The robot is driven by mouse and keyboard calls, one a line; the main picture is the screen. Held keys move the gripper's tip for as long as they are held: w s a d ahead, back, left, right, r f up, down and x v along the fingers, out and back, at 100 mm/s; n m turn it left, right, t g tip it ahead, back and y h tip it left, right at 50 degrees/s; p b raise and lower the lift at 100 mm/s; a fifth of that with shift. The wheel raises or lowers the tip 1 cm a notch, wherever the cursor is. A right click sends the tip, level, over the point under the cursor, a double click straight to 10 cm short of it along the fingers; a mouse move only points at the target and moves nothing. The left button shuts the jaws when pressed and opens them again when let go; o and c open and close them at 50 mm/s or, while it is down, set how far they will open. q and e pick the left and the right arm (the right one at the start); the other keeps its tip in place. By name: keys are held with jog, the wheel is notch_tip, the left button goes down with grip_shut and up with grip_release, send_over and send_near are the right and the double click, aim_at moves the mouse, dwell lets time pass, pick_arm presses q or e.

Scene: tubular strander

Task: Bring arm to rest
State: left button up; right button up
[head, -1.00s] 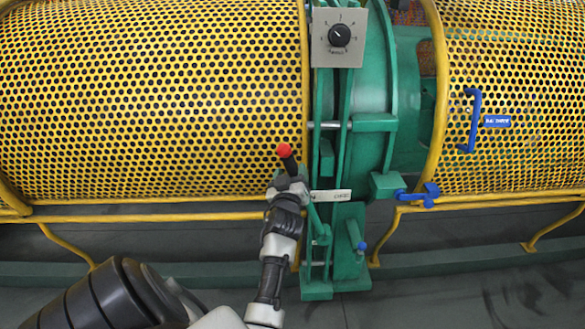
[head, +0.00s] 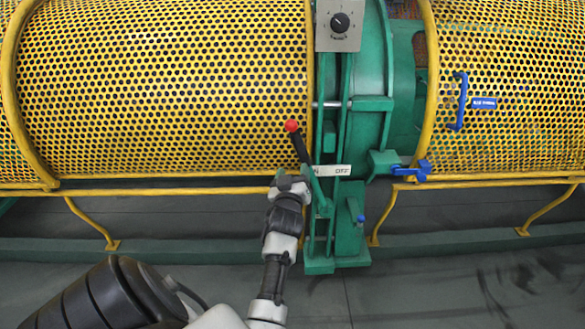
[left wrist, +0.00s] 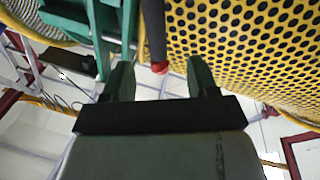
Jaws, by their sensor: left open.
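My left gripper (head: 288,180) is open and empty in the head view, just below and left of the lever's black handle (head: 301,149). The lever has a red knob (head: 291,126) and leans up and left from the green frame. In the left wrist view the open fingers of my left gripper (left wrist: 160,78) point towards the machine. The red knob (left wrist: 160,68) appears in the gap between them, with the black handle above it. The handle looks clear of the fingers. My right gripper is not in view.
A yellow perforated guard (head: 170,90) stands behind the lever, with a yellow rail below it. The green frame (head: 345,225) is close on the right, with a grey dial box (head: 338,25) above. Blue handles (head: 459,101) are further right. The floor in front is clear.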

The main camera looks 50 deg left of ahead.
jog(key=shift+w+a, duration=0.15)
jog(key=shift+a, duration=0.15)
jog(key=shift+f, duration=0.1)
